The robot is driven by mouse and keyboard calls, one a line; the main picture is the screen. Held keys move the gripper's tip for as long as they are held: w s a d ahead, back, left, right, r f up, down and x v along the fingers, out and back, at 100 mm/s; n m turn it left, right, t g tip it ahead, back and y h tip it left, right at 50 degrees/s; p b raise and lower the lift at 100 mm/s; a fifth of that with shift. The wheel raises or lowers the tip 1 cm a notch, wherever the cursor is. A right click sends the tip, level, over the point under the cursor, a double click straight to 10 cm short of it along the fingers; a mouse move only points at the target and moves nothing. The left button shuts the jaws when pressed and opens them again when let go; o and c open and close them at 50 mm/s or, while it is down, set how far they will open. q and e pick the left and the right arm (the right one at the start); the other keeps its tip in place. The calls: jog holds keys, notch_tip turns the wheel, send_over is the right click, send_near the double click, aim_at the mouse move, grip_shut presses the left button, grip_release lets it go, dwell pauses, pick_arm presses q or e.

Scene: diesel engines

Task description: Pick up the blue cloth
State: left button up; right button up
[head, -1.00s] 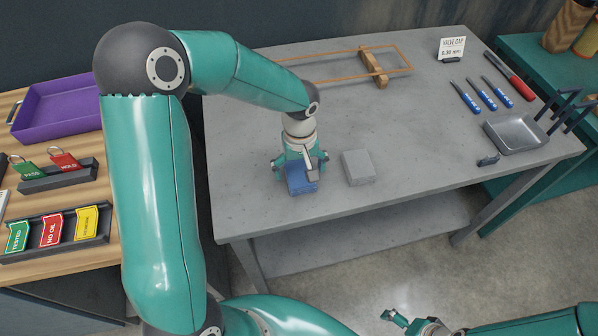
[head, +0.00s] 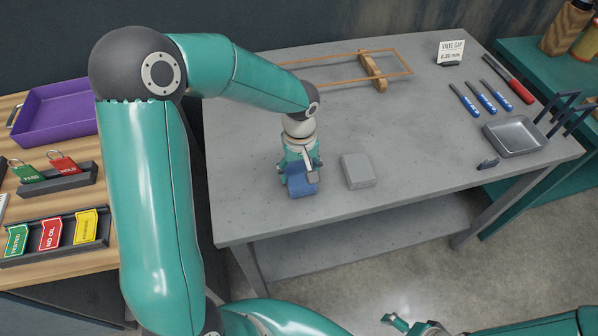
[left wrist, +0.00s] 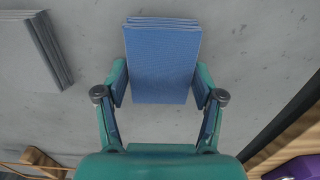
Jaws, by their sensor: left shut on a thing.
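The blue cloth (head: 303,186) is a folded stack near the left front part of the grey table. My left gripper (head: 300,172) points down over it and is shut on it. In the left wrist view the blue cloth (left wrist: 162,62) sits between the two fingers of my left gripper (left wrist: 161,85), with both fingertips against its sides. I cannot tell whether the cloth is clear of the tabletop. My right gripper (head: 396,321) is at the bottom edge of the head view, away from the cloth; its jaws are too small to read.
A folded grey cloth (head: 358,170) lies just right of the blue one. An orange frame on a wooden stand (head: 374,71), blue-handled tools (head: 480,97) and a metal tray (head: 516,135) are further off. The grey table (head: 420,200) is clear at the front middle.

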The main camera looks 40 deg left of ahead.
aim_at(300, 173)
pick_arm(q)
notch_tip(300, 173, up, 19)
jog(key=shift+r, duration=0.15)
